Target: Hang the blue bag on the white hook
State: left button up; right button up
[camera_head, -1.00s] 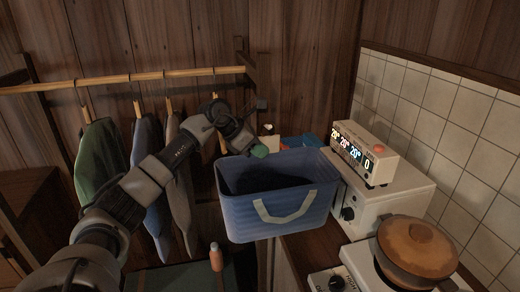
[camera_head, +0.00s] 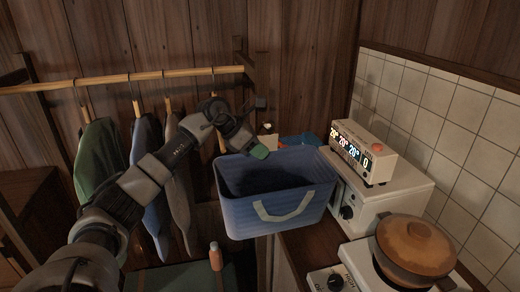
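The blue bag (camera_head: 240,214) is an open-topped basket-like bag with a light handle on its front. It hangs in the air in the middle of the view, beside the counter. My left gripper (camera_head: 260,152) is at the bag's far rim, and its greenish fingertip shows there. The fingers look closed around the rim, though the bag hides part of them. A small white piece (camera_head: 268,128) shows just behind the gripper; I cannot tell whether it is the white hook. My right gripper is not in view.
A wooden rail (camera_head: 160,76) with several hanging clothes is at the left. A white appliance (camera_head: 385,190) with a digital clock (camera_head: 362,152) on it stands right of the bag. A brown lidded pot (camera_head: 415,250) sits on a stove at the lower right.

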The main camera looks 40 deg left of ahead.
pick_arm(q)
jog(key=b+v, duration=0.2)
jog(key=v, duration=0.8)
jog(key=shift+s+r, duration=0.2)
jog(key=shift+r, duration=0.05)
jog(key=shift+a, duration=0.15)
